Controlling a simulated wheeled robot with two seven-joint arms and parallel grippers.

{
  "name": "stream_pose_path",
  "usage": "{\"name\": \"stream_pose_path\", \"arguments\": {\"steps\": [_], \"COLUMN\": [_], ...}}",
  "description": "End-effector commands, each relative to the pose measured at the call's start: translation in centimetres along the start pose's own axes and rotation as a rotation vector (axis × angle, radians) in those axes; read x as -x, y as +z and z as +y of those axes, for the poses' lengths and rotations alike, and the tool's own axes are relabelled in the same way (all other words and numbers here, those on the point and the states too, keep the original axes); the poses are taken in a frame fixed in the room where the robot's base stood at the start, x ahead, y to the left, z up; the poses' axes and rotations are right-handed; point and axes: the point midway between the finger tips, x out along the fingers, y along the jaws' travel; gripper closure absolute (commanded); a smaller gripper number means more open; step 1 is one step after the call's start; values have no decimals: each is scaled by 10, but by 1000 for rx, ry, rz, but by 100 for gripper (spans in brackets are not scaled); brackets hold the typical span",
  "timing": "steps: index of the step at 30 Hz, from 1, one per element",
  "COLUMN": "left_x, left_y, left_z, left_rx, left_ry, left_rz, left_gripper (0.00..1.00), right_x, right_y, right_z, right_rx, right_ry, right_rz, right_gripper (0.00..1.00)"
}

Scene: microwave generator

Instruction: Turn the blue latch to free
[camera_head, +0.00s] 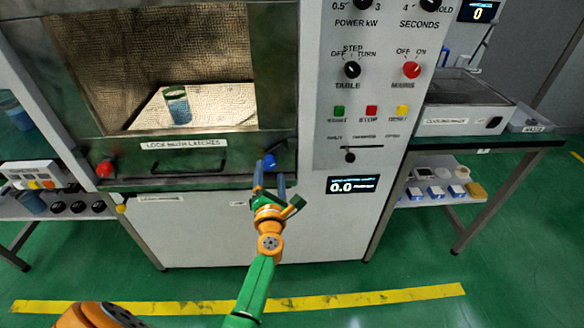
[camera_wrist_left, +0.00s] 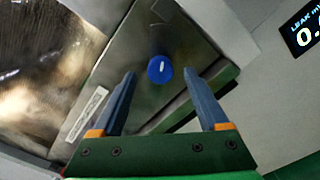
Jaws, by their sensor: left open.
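The blue latch (camera_head: 270,161) is a round knob at the lower right corner of the microwave door (camera_head: 283,80). In the left wrist view the blue latch (camera_wrist_left: 160,69) shows a short white mark on its face. My left gripper (camera_head: 268,182) is open just in front of it. In the left wrist view the two fingers of my left gripper (camera_wrist_left: 160,85) point toward the knob, one on each side in the picture. I cannot tell whether either finger touches it. A red latch (camera_head: 104,169) sits at the lower left of the door. My right gripper is not in view.
A label (camera_head: 184,144) and a dark handle run along the door's bottom. The control panel (camera_head: 335,110) with knobs and buttons is to the right. A side table (camera_head: 520,142) stands further right, and a shelf with knobs (camera_head: 60,208) is at left.

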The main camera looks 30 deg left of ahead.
Motion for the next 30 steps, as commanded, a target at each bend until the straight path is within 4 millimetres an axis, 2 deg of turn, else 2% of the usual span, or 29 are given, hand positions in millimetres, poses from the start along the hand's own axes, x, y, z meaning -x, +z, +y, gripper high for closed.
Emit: {"name": "stream_pose_path", "arguments": {"steps": [3,6,14,17,23,30], "left_x": [-23,-35,-39,-39,-39,-39], "left_y": [-2,-1,0,0,0,0], "left_z": [-3,-3,-2,-2,-2,-2], "left_rx": [-3,-4,-7,-8,-8,-24], "left_ry": [0,-3,-5,-5,-4,-5], "left_rz": [-2,-2,-2,-2,-2,-2], "left_gripper": [23,23,23,45,99,100], "right_x": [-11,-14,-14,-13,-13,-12], "right_y": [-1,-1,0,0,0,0], "right_z": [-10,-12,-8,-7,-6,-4], "right_rx": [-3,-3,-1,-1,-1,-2], "right_ry": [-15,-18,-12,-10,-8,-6], "right_rz": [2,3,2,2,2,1], "right_gripper": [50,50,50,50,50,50]}}
